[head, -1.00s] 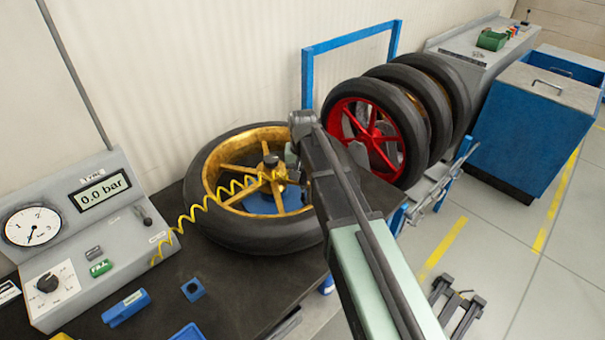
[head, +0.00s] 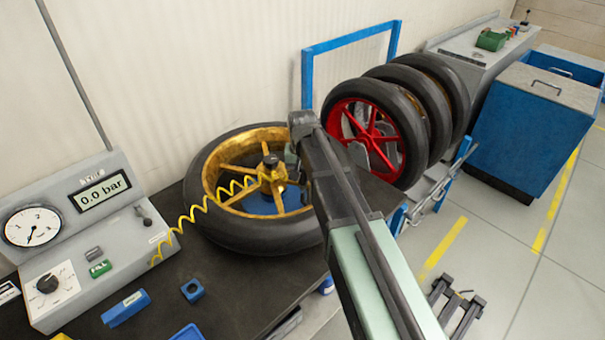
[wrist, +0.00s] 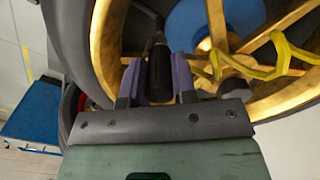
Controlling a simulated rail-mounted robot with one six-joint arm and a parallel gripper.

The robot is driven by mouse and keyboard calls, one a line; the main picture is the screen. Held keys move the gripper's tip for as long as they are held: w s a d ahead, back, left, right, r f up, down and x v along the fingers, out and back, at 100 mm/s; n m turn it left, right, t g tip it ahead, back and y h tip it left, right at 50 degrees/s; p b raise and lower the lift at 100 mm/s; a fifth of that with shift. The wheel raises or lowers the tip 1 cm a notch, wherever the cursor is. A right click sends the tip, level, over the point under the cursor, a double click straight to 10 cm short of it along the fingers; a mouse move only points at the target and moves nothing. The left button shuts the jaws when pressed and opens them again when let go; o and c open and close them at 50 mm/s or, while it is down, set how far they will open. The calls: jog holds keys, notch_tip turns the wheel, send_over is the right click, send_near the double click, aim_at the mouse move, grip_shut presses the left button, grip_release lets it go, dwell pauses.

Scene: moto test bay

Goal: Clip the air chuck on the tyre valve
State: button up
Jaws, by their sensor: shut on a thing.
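The tyre (head: 235,238) with a gold spoked rim lies flat on the dark bench. In the wrist view, my gripper (wrist: 160,62) is shut on the black air chuck (wrist: 160,78), with one purple finger on each side. The chuck is over the inside of the gold rim (wrist: 104,35). A dark, stem-like part shows just beyond the chuck's tip; I cannot tell whether it is the valve or whether they touch. In the head view, my arm hides most of the gripper and the chuck.
A coiled yellow hose (head: 197,211) runs from the inflator panel (head: 105,265), reading 0.0 bar, across the tyre. A dark hub clamp (head: 270,162) stands at the wheel's centre. Several upright wheels, one with a red rim (head: 367,138), stand behind my arm. Blue blocks (head: 193,290) lie in front.

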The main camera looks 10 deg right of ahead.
jog(key=shift+f+b, duration=0.85)
dwell(1.1)
dwell(0.5)
jog(key=o, duration=1.3)
jog(key=shift+o, duration=0.2)
jog(key=shift+r, duration=0.15)
notch_tip(320, 180, up, 7)
jog(key=p, duration=0.7)
